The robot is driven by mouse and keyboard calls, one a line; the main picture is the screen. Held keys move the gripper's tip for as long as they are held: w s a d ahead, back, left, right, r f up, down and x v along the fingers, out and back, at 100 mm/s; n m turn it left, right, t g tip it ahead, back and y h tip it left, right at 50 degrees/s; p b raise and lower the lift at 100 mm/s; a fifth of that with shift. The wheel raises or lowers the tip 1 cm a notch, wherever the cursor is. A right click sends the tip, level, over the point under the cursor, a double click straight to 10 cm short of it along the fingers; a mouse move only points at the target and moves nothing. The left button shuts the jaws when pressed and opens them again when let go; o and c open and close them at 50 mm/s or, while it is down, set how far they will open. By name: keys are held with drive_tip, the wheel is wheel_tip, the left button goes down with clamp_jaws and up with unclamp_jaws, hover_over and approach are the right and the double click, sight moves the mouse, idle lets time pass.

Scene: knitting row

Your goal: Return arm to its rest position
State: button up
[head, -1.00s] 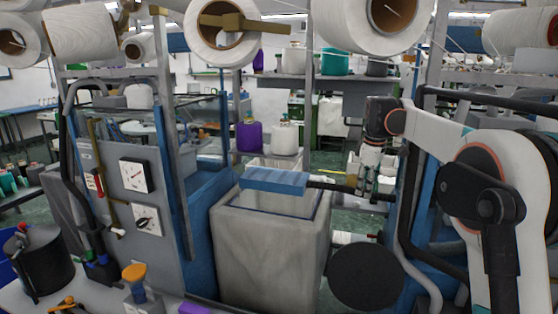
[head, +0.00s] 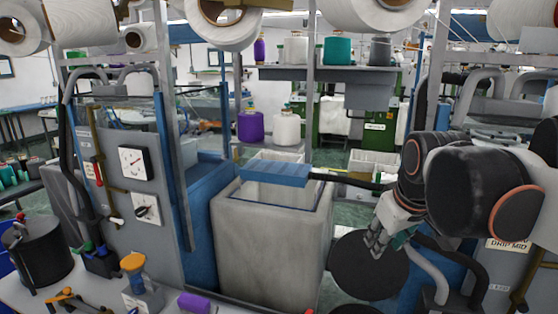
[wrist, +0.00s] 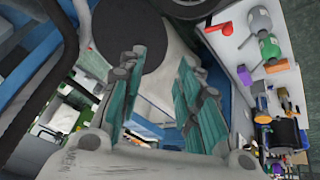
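My arm reaches in from the right edge of the head view, its dark, rounded joints in front of the machine frame at right. My gripper (head: 385,243) hangs below the wrist, pointing down, in front of the upper part of a dark round disc (head: 365,280). In the wrist view my gripper (wrist: 160,85) shows two teal-padded fingers spread apart with nothing between them. The gripper is open and empty. The dark disc also shows past the fingers in the wrist view (wrist: 128,32).
A grey open-topped bin (head: 268,245) with a blue bar (head: 274,175) across it stands left of my gripper. A grey panel with dials (head: 133,161) is further left. The front worktop holds a black pot (head: 42,252) and a purple spool (head: 203,303). White yarn cones hang overhead.

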drive_tip(key=s+a+f+m+t+b, duration=0.1)
drive_tip(key=s+f+m+b, duration=0.1)
drive_tip(key=s+f, duration=1)
drive_tip(key=shift+s+a+f+m+t, duration=0.3)
drive_tip(key=shift+s+m, duration=0.5)
drive_tip(key=shift+s, duration=0.2)
